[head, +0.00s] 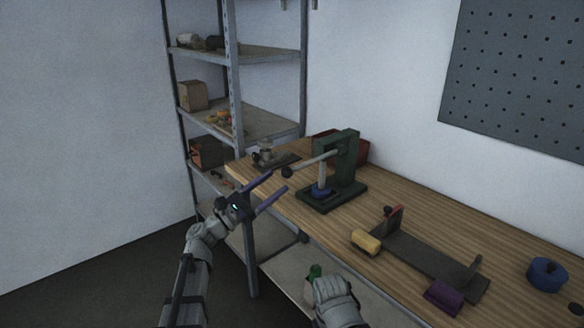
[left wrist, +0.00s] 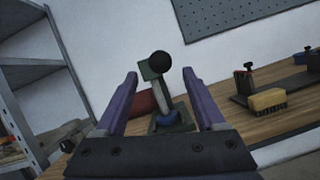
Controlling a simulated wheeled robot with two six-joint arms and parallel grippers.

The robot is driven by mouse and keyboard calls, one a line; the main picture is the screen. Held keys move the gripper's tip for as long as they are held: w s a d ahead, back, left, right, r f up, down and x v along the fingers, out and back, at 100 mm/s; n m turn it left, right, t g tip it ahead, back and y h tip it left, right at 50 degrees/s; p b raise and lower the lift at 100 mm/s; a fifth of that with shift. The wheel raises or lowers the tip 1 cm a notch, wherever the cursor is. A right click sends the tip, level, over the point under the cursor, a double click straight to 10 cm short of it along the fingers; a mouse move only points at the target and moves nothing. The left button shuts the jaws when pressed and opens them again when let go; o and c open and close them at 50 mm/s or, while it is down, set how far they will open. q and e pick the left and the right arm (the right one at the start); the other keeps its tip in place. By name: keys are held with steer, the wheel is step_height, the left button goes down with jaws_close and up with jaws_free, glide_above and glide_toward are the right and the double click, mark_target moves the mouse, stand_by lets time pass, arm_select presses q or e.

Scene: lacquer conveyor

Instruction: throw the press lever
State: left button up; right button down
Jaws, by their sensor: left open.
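The dark green press (head: 349,160) stands on the bench. Its grey lever (head: 313,159) reaches out to the left, sloping slightly down to a round black knob (head: 287,172). A blue piece (head: 321,192) sits under the ram. My left gripper (head: 278,180), with purple fingers, is open and empty just short of the knob. In the left wrist view the knob (left wrist: 160,61) appears between and above the fingertips, with the press (left wrist: 150,72) behind it. I see no contact. Part of my right arm (head: 335,300) shows at the bottom; its jaws cannot be made out.
A metal shelf rack (head: 232,75) stands left of the bench (head: 430,205). A red box (head: 358,150) is behind the press. A dark fixture (head: 430,255), yellow brush (head: 366,242), purple block (head: 443,297) and blue round item (head: 546,273) lie to the right.

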mark_target(292, 170)
arm_select(q)
steer(key=p+x, duration=0.2)
steer(key=x, duration=0.5)
steer(key=shift+c, duration=0.4)
jaws_close()
stand_by(1.0)
